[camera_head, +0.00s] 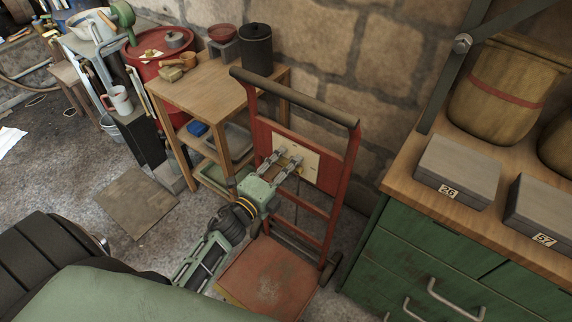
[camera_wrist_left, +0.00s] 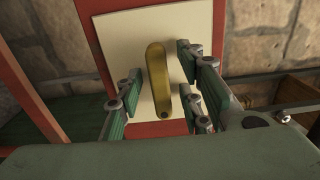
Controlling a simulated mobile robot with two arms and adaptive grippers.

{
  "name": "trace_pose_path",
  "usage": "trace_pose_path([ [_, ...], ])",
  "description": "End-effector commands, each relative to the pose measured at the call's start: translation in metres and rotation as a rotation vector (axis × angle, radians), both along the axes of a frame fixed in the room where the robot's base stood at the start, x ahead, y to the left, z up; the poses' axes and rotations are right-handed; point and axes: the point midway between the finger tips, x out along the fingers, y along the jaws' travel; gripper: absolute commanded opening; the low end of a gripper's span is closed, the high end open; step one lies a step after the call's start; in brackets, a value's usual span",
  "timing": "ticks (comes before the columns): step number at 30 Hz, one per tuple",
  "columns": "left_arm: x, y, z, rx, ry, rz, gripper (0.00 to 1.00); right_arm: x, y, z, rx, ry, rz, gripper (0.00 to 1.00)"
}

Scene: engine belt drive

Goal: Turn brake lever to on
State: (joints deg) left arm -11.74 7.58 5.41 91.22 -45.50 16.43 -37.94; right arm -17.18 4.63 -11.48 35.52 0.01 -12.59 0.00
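The brake lever (camera_wrist_left: 158,80) is a yellow-brown bar on a cream plate (camera_wrist_left: 115,42), nearly upright in the left wrist view. In the head view the cream plate (camera_head: 309,165) is fixed to a red hand-truck frame (camera_head: 334,200), and my gripper hides most of the lever. My left gripper (camera_head: 288,160) is in front of the plate. In the left wrist view its green-padded fingers (camera_wrist_left: 155,85) are open, spread on both sides of the lever, with gaps between. I cannot tell whether any finger touches the plate. My right gripper is not in view.
A wooden table (camera_head: 205,85) stands left of the hand truck, against a stone wall (camera_head: 330,45). A green cabinet (camera_head: 420,255) with grey boxes (camera_head: 458,170) on its wooden top stands close on the right. The truck's red base plate (camera_head: 270,278) is below my arm.

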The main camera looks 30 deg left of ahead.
Motion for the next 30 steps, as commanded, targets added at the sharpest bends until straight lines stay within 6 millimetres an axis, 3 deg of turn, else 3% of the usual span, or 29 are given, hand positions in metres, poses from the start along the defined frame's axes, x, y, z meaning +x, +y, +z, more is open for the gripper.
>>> trace_pose_path([
  [5, -0.012, 0.001, -0.002, -0.001, 0.003, 0.0, 0.34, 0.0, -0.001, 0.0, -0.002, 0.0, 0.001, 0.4],
  [19, -0.102, 0.014, -0.001, -0.002, 0.003, 0.001, 0.34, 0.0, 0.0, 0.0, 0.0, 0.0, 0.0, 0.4],
  [24, -0.117, 0.017, 0.0, 0.0, 0.0, 0.001, 0.34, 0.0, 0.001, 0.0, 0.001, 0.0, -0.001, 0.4],
  [30, -0.119, 0.017, 0.0, 0.001, 0.0, 0.001, 0.34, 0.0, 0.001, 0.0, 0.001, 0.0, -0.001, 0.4],
])
